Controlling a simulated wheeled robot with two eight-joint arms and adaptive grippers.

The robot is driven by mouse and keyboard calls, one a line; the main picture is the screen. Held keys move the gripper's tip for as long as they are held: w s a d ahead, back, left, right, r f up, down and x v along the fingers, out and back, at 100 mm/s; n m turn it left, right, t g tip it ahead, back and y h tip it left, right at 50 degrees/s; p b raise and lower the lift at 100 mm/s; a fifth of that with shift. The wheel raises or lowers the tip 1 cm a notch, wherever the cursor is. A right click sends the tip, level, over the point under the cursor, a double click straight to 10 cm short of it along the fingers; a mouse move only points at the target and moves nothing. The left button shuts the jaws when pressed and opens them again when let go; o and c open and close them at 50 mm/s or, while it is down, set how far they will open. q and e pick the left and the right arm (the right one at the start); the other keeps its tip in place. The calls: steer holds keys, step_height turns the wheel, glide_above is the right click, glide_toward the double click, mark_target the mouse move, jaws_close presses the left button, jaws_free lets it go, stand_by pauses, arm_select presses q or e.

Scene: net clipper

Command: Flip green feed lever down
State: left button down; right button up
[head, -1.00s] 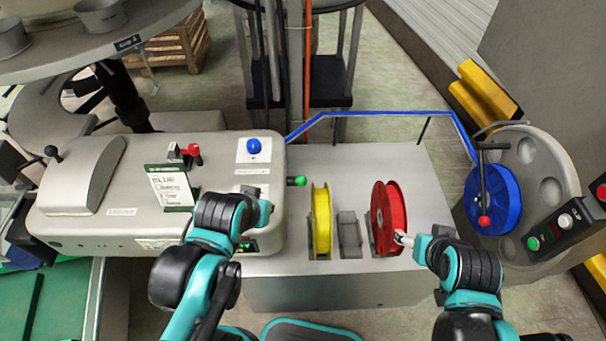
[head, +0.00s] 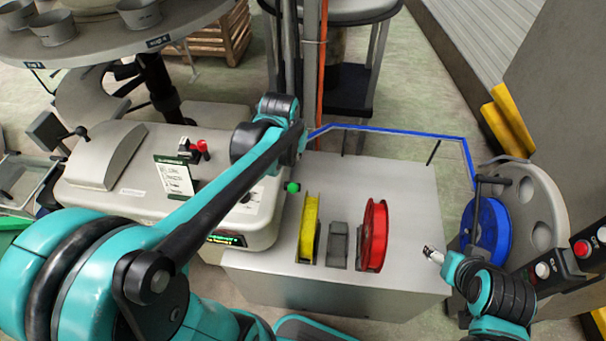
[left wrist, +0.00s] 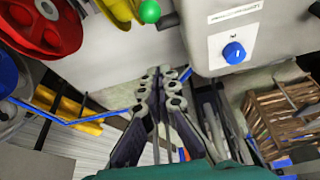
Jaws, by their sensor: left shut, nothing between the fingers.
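The green knob of the feed lever (head: 292,187) sticks out from the right side of the grey machine, next to the yellow reel. The knob also shows at the top edge of the left wrist view (left wrist: 149,11). Its shaft is mostly hidden in the head view. My left arm reaches across the machine, and its wrist is behind the knob; the fingers are hidden there. In the left wrist view, my left gripper (left wrist: 163,78) is shut and empty, apart from the knob. My right gripper (head: 432,253) is right of the red reel, too small to read.
The grey machine (head: 120,195) has a red knob (head: 201,147) and a sign (head: 174,176). A yellow reel (head: 309,228), a red reel (head: 373,235) and a blue reel (head: 487,232) stand to the right. A blue knob (left wrist: 234,53) shows on the machine. A blue strip runs behind the reels.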

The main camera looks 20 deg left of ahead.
mark_target(291, 187)
stand_by(0.4)
arm_select(q)
steer(key=b+x, duration=0.1)
steer(key=x, duration=0.2)
steer(key=b+x, duration=0.1)
steer(key=x, duration=0.2)
steer(key=b+x, duration=0.1)
steer(key=x, duration=0.3)
steer(key=shift+s+f+b, duration=0.2)
steer(key=shift+s+b, duration=0.1)
steer(key=s, duration=0.3)
steer(key=shift+s+d+r, duration=0.15)
steer(key=shift+s+d, duration=0.05)
steer(key=shift+d, duration=0.05)
